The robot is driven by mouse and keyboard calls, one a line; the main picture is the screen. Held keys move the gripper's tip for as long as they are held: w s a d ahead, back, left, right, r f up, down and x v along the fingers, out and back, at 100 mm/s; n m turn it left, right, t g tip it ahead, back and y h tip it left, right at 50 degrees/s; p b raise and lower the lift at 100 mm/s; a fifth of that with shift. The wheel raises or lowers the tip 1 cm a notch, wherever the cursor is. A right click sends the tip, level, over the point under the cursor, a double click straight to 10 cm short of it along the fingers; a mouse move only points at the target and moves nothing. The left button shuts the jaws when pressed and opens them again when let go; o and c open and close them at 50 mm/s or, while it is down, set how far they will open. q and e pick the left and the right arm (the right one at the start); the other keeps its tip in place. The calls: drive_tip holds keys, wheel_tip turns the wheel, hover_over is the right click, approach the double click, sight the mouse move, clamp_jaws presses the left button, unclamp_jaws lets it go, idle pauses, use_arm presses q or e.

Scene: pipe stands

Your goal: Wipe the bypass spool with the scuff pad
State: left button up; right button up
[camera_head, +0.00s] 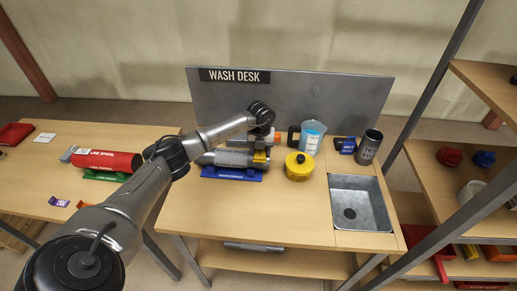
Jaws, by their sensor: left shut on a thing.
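The bypass spool appears to be the grey cylinder (228,158) lying in a blue stand (231,174) on the wash desk. My left gripper (262,150) reaches down over the spool's right end. It is shut on a small yellow piece (260,157), which looks like the scuff pad. The pad is at the spool's right end; whether it touches the spool is too small to tell. My left forearm and hand hide part of the area behind the spool. My right gripper is not in view.
A yellow round container (299,168) stands just right of the stand. Behind are a clear blue-labelled jug (312,138) and a dark cup (369,147). A metal sink (360,204) is at right. A red cylinder (106,160) lies on the left table. The desk's front is clear.

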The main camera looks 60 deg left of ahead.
use_arm(q)
drive_tip(key=shift+s+a+p, duration=0.3)
drive_tip(key=shift+s+a, duration=0.45)
drive_tip(key=shift+s, duration=0.15)
drive_tip(key=shift+w+d, duration=0.25)
drive_tip(key=shift+w, duration=0.1)
drive_tip(key=shift+w+d+f, duration=0.1)
drive_tip(key=shift+w+d, duration=0.35)
drive_tip(key=shift+w, duration=0.2)
drive_tip(key=shift+r+p, duration=0.4)
drive_tip(key=shift+r, duration=0.2)
drive_tip(key=shift+r+p, duration=0.3)
drive_tip(key=shift+r, duration=0.1)
